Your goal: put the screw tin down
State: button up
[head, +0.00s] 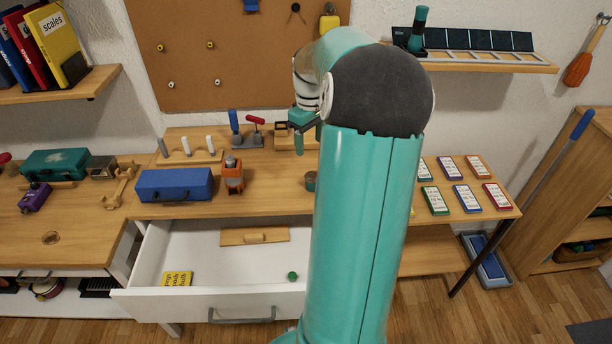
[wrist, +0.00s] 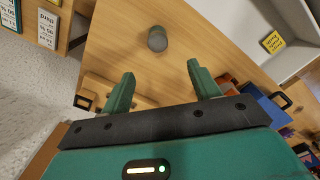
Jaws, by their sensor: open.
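A small round tin with a grey-green side and a darker top, which looks like the screw tin (wrist: 157,39), stands upright on the wooden bench top. In the head view the tin (head: 310,181) shows near the bench's front edge, partly hidden by my arm. My gripper (wrist: 160,72) is open and empty, its two green fingers spread apart. The tin lies beyond the fingertips, apart from them. In the head view my gripper (head: 300,147) hangs above the bench, behind the tin, and is partly hidden by my arm.
A white drawer (head: 220,302) stands open below the bench, holding a wooden piece, a yellow book and a small green round thing. A blue box (head: 174,185) and an orange tool (head: 233,175) stand left of the tin. Several label cards (head: 467,198) lie at the right.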

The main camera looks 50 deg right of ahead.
aim_at(312, 176)
jog(key=f, duration=1.4)
jog(key=shift+s+d, duration=0.15)
jog(key=shift+s, duration=0.25)
jog(key=c, duration=1.2)
jog(key=shift+o, duration=0.2)
jog(key=shift+r, duration=0.15)
jog(key=shift+r, duration=0.65)
jog(key=s+a+r, duration=0.9)
jog(key=s+r, duration=0.1)
jog(key=r, duration=0.1)
jog(key=shift+a+r, duration=0.15)
jog(key=shift+a, duration=0.25)
